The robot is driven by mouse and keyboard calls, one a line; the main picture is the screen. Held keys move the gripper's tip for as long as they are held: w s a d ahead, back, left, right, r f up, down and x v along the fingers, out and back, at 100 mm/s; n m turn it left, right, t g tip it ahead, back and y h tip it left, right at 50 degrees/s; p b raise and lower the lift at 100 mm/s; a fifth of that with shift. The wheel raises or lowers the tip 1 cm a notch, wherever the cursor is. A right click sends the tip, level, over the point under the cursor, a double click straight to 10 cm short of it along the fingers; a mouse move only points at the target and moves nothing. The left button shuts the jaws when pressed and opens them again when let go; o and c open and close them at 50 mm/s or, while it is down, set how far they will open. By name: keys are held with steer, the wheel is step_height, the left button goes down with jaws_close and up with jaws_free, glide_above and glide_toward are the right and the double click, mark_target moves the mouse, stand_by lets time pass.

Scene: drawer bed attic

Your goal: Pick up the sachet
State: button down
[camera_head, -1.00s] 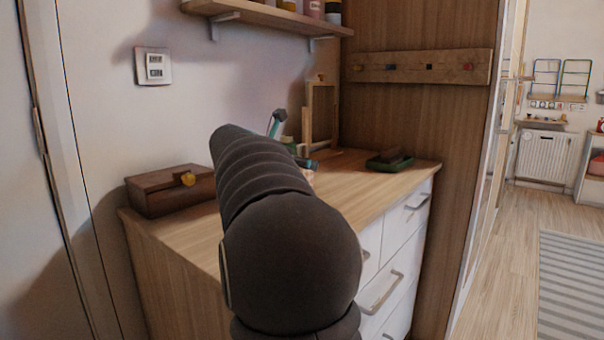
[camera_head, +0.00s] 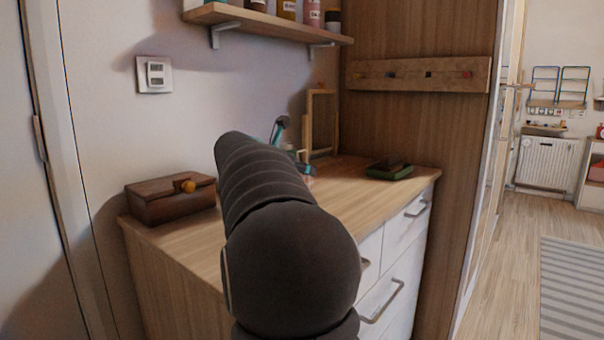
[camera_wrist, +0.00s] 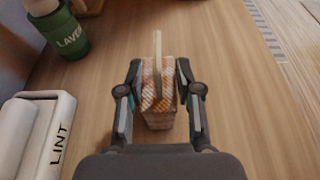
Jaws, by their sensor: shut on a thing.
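The sachet (camera_wrist: 157,108), orange and white patterned with a pale upright top edge, is between the two fingers of my gripper (camera_wrist: 160,92) in the wrist view. The fingers are shut on its sides. It is over the wooden dresser top; I cannot tell whether it touches the wood. In the head view my dark arm hides nearly all of the gripper and the sachet.
On the dresser (camera_head: 350,195) are a brown wooden box (camera_head: 170,198), a picture frame (camera_head: 321,122) and a green tray (camera_head: 389,172). A shelf (camera_head: 265,20) hangs above.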

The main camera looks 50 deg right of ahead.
steer(key=shift+r, duration=0.55)
step_height(320, 180, up, 3)
steer(key=shift+r+p, duration=0.1)
steer(key=shift+p, duration=0.45)
steer(key=s+d+r+p, duration=0.1)
steer(key=s+d+r, duration=0.5)
steer(key=s, duration=0.3)
steer(key=shift+s+d+r, duration=0.15)
steer(key=shift+s+d, duration=0.15)
steer(key=shift+s, duration=0.05)
